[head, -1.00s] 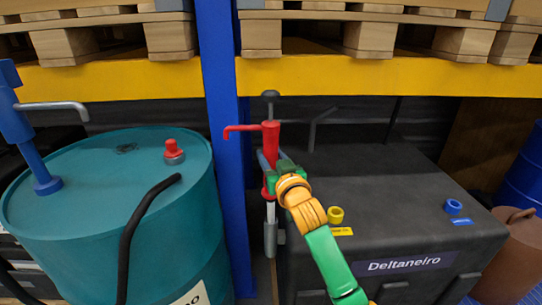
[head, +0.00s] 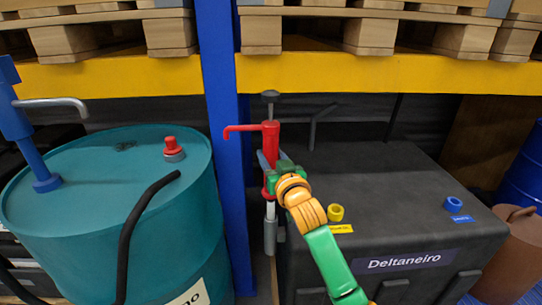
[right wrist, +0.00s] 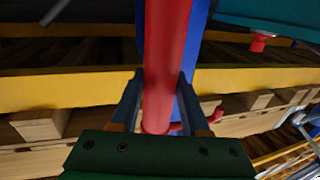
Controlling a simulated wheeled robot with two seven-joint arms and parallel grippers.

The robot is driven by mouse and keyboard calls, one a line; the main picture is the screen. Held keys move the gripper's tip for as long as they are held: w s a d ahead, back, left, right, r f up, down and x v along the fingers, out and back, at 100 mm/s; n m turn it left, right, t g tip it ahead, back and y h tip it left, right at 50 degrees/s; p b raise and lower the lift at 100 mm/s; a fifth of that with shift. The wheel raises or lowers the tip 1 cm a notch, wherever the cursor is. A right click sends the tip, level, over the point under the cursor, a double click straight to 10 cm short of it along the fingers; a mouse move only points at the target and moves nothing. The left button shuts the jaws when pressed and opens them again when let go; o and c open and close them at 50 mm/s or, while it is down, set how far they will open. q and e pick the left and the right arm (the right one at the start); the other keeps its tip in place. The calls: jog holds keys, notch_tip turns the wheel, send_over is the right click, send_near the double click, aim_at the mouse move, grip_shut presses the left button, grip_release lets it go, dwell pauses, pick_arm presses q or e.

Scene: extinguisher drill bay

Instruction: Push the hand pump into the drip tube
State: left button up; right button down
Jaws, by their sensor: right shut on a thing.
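The hand pump (head: 270,136) is red and upright, with a dark knob on top and a spout pointing left. My right gripper (head: 270,168) is shut on its body, and the right wrist view shows the red body (right wrist: 167,50) between the two fingers (right wrist: 157,92). A pale pipe runs down from the pump. Its lower end meets the grey drip tube (head: 270,238), which hangs at the left side of the black tank. The pipe's end is hidden, so I cannot tell how deep it sits. My left gripper is out of view.
A blue rack post (head: 224,130) stands just left of the pump. A teal drum (head: 75,210) with a blue pump (head: 35,160) and black hose (head: 135,225) is further left. The black Deltaneiro tank (head: 400,190) is right. A yellow beam (head: 400,72) with pallets crosses above.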

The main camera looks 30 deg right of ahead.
jog(key=shift+f+b, duration=2.75)
jog(key=shift+f, duration=1.85)
dwell(2.9)
jog(key=shift+c, duration=1.6)
grip_release()
jog(key=shift+s, duration=0.1)
